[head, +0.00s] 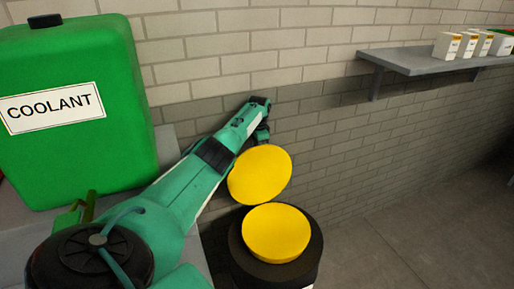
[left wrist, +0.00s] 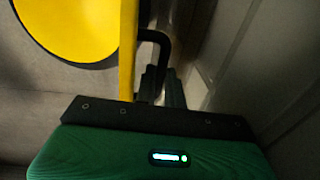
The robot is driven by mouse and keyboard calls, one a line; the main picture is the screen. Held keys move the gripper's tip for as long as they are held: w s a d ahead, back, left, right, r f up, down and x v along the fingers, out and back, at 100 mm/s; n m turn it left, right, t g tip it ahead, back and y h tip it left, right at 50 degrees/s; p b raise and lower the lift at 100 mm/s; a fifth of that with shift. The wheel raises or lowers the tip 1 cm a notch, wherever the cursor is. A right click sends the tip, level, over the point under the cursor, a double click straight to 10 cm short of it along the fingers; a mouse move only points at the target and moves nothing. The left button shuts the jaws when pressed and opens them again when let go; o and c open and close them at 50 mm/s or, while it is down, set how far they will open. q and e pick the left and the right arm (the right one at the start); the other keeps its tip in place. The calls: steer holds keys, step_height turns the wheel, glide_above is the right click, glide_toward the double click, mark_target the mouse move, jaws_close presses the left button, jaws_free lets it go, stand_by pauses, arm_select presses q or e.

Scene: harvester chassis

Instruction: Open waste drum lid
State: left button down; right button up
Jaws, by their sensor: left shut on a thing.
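The waste drum (head: 235,262) is dark and round, with a flat yellow disc (head: 276,232) at its top. The yellow round lid (head: 260,175) stands raised and steeply tilted at the drum's back edge. In the left wrist view the lid (left wrist: 128,50) shows edge-on, with a black handle (left wrist: 158,38) on its outer side. The drum's yellow surface (left wrist: 75,22) is at upper left there. My left gripper (left wrist: 162,85) is shut on the handle. In the head view my left gripper (head: 262,132) is behind the lid, its fingertips mostly hidden. My right gripper is out of view.
A green coolant tank (head: 85,150) stands at left on a grey surface. A grey wall shelf (head: 420,62) at upper right holds several small white boxes (head: 468,44). A brick wall (head: 330,120) is close behind the lid. The floor (head: 410,240) to the right is clear.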

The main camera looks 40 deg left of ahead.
arm_select(q)
steer(key=c, duration=1.8)
jaws_free()
steer(key=shift+s+d+f, duration=0.15)
steer(key=shift+f, duration=0.35)
steer(key=o, duration=0.3)
steer(key=shift+f, duration=0.1)
steer(key=shift+w+a, duration=0.2)
steer(key=shift+w, duration=0.1)
steer(key=shift+r, duration=0.8)
steer(key=r, duration=0.4)
steer(key=r+b, duration=0.1)
steer(key=r, duration=0.7)
steer(key=shift+s+d+r, duration=0.15)
steer(key=shift+d, duration=0.25)
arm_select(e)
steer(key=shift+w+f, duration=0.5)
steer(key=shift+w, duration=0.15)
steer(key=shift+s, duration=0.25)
